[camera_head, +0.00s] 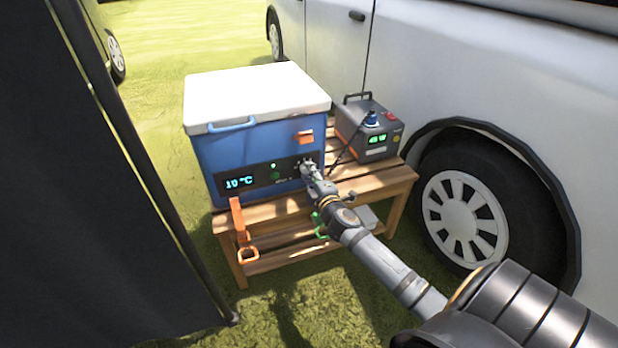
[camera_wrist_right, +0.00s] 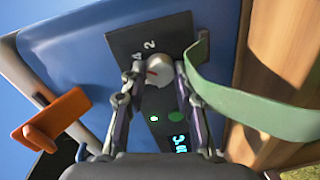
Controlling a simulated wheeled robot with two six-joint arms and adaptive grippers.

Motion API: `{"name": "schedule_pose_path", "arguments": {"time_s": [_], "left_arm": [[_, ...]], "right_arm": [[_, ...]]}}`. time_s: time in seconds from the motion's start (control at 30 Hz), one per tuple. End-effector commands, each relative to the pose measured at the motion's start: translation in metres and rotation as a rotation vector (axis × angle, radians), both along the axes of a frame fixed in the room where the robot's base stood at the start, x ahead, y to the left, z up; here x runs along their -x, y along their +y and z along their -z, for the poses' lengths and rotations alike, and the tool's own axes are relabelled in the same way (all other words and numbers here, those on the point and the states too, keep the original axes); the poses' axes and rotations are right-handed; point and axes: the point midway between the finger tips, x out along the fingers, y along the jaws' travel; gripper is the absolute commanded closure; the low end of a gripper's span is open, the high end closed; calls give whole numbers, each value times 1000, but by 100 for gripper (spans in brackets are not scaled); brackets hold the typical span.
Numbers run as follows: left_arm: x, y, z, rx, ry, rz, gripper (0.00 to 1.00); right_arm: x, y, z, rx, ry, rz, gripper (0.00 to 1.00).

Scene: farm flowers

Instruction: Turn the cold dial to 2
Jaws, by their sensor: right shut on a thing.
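The cold dial (camera_wrist_right: 160,73) is a small pale knob with a red mark on the dark control panel (camera_wrist_right: 150,42) of a blue cooler box (camera_head: 205,155). The numbers 2 and 4 show on the panel beside the dial in the right wrist view; the red mark points to the left there, and I cannot tell exactly which number it meets. My right gripper (camera_head: 307,165) is at the right end of the panel, its fingers (camera_wrist_right: 159,78) shut on the dial from both sides. The lit display (camera_head: 239,183) reads 10 °C. My left gripper is not in view.
The cooler has a white lid (camera_head: 255,92) and an orange latch (camera_head: 303,137). It stands on a slatted wooden table (camera_head: 375,183) beside a power box (camera_head: 368,130). A green strap (camera_wrist_right: 250,105) passes close to the fingers. A white vehicle (camera_head: 450,60) stands behind; a dark sheet fills the left.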

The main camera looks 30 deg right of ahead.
Motion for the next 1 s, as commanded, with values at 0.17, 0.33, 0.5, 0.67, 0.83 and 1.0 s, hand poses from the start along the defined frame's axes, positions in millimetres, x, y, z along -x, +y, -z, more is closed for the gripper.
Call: {"name": "schedule_pose_path", "arguments": {"time_s": [0.17, 0.33, 0.5, 0.67, 0.83, 1.0], "left_arm": [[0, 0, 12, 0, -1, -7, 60], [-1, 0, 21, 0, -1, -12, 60], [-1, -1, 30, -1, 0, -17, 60], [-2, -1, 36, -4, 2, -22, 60], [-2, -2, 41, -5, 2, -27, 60], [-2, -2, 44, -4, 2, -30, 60]], "right_arm": [[0, -1, 4, -159, -36, 1, 100], [0, -1, 5, -315, -74, 1, 100], [1, -1, 5, -460, -109, 1, 100], [1, -1, 5, -578, -136, 3, 100], [1, -1, 4, -671, -158, 2, 100], [1, -1, 4, -732, -173, 2, 100]]}}
